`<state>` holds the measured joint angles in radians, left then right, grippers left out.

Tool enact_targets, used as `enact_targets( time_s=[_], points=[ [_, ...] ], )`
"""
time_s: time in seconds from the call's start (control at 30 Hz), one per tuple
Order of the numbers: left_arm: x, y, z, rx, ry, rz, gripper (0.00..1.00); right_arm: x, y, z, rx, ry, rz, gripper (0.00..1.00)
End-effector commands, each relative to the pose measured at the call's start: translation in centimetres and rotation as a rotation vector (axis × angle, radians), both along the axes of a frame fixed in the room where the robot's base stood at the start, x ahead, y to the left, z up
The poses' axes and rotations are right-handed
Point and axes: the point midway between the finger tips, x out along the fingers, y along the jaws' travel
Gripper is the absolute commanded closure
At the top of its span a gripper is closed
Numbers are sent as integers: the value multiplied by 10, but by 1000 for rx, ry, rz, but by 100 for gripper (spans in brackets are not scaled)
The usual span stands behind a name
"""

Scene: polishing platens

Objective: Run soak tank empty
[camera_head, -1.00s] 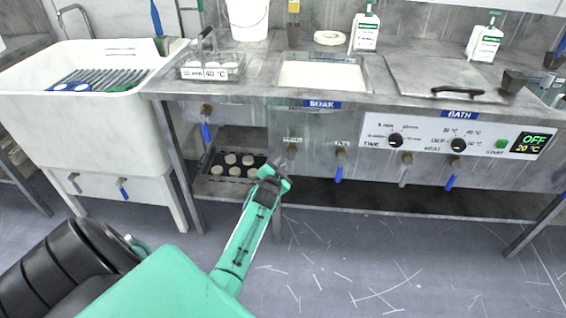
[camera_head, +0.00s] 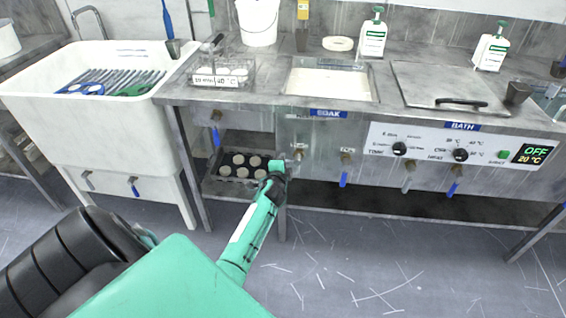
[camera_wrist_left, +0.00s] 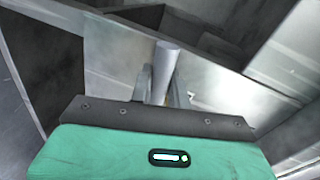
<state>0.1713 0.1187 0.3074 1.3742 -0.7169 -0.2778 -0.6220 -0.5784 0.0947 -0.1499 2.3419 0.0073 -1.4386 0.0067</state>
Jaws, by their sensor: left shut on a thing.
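The soak tank (camera_head: 330,84) is a rectangular basin sunk in the steel bench, above the blue SOAK label (camera_head: 328,114). Pale, cloudy liquid shows in it. Below the label, a brass valve (camera_head: 298,154) sits on the front panel under a small label too blurred to read. My left gripper (camera_head: 277,170) is beside this valve, at its lower left. In the left wrist view, my gripper (camera_wrist_left: 163,90) is shut on a grey cylindrical handle (camera_wrist_left: 166,62). Its join to the valve is hidden. My right gripper is out of view.
A blue-handled valve (camera_head: 345,160) is just right. The control panel (camera_head: 460,146) shows OFF and 20 °C. A lower shelf holds a tray of round pieces (camera_head: 238,168). A white sink (camera_head: 85,120) stands left. A bench leg (camera_head: 281,215) is near my arm.

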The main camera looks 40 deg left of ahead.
Motion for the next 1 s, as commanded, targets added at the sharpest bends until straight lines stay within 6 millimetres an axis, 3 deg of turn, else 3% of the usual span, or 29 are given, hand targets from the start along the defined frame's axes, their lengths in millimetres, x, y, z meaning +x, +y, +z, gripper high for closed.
enact_targets(
  time_s=[0.7,0.73,0.8,1.0],
  points=[
    [0,0,4,62,37,-2,100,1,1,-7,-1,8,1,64],
    [0,0,4,62,37,-2,77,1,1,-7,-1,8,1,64],
    [0,0,4,62,37,-2,63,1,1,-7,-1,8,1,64],
    [0,0,4,62,38,-1,63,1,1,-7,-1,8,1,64]
  ],
)
